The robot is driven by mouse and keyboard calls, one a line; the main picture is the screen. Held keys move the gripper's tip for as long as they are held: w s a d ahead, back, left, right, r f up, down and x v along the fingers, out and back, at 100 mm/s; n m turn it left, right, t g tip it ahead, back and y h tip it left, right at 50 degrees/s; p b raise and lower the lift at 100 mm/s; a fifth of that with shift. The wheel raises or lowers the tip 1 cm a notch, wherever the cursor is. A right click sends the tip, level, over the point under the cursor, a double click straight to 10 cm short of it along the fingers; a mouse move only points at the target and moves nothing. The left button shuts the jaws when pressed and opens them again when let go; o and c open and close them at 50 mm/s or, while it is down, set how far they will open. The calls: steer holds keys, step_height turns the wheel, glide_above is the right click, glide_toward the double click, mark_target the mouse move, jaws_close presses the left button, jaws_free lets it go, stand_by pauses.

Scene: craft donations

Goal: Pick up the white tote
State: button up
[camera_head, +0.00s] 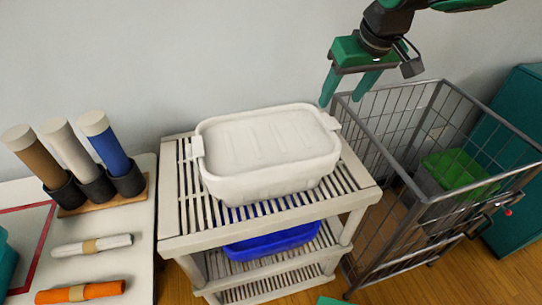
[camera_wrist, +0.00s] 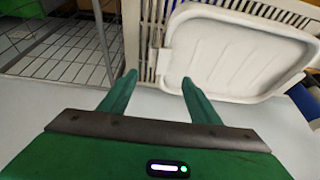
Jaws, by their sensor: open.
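The white tote (camera_head: 268,150) is a lidded box on the top shelf of a slatted white shelf cart (camera_head: 175,200). It has a handle at each short end. My gripper (camera_head: 342,97) is open and empty, above and to the right of the tote, apart from it. In the wrist view the tote (camera_wrist: 240,55) fills the upper right, and its handle side faces the open fingers (camera_wrist: 158,82). The tote's underside is hidden.
A blue bin (camera_head: 270,243) sits on the cart's lower shelf. A wire cage cart (camera_head: 408,180) with a green bin (camera_head: 455,170) stands close on the right. A table (camera_head: 110,215) with tubes and rolls is at left. A wall (camera_head: 230,50) is behind.

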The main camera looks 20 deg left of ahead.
mark_target(331, 119)
steer(key=shift+d+x, duration=0.2)
steer(key=shift+x, duration=1.8)
steer(key=shift+d+x, duration=0.15)
steer(key=shift+x, duration=1.8)
steer(key=shift+s+f, duration=0.15)
jaws_close()
